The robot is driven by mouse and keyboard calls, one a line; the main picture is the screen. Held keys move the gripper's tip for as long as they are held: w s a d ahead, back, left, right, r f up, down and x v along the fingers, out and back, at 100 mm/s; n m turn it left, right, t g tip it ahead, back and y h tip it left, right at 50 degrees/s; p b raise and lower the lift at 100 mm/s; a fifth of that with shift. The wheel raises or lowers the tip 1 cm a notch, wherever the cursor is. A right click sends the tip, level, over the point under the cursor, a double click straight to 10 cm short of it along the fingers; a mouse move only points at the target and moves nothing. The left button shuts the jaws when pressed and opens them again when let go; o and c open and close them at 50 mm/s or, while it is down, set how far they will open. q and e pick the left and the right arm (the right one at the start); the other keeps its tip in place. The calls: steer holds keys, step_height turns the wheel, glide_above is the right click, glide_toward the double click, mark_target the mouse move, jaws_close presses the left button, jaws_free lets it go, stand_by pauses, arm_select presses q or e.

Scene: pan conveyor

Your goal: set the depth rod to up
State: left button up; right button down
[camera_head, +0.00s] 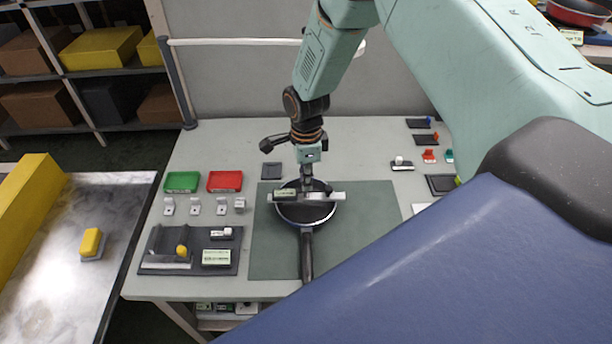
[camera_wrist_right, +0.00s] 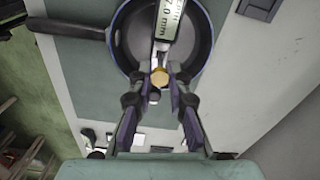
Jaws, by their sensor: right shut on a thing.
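A dark frying pan (camera_head: 318,214) lies on the green mat (camera_head: 365,235), its handle toward the front edge. A depth gauge with a pale beam (camera_head: 334,196) and a small display (camera_head: 285,192) lies across the pan's rim. In the right wrist view its display (camera_wrist_right: 167,22) reads a depth in mm, partly cut off. My right gripper (camera_head: 306,180) is above the gauge, pointing down. In the wrist view the gripper (camera_wrist_right: 160,84) is shut on the round brass-coloured knob (camera_wrist_right: 159,77) of the depth rod. The rod's lower part is hidden. My left gripper is out of view.
Green (camera_head: 182,182) and red (camera_head: 225,181) trays and a dark tool board (camera_head: 160,265) are left of the mat. Small coloured parts (camera_head: 429,156) sit at the right. A conveyor (camera_head: 60,290) with a yellow block (camera_head: 91,242) is far left.

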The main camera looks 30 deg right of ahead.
steer(key=shift+f, duration=0.1)
steer(key=c, duration=1.3)
jaws_free()
steer(key=shift+o, duration=0.2)
step_height(320, 180, up, 12)
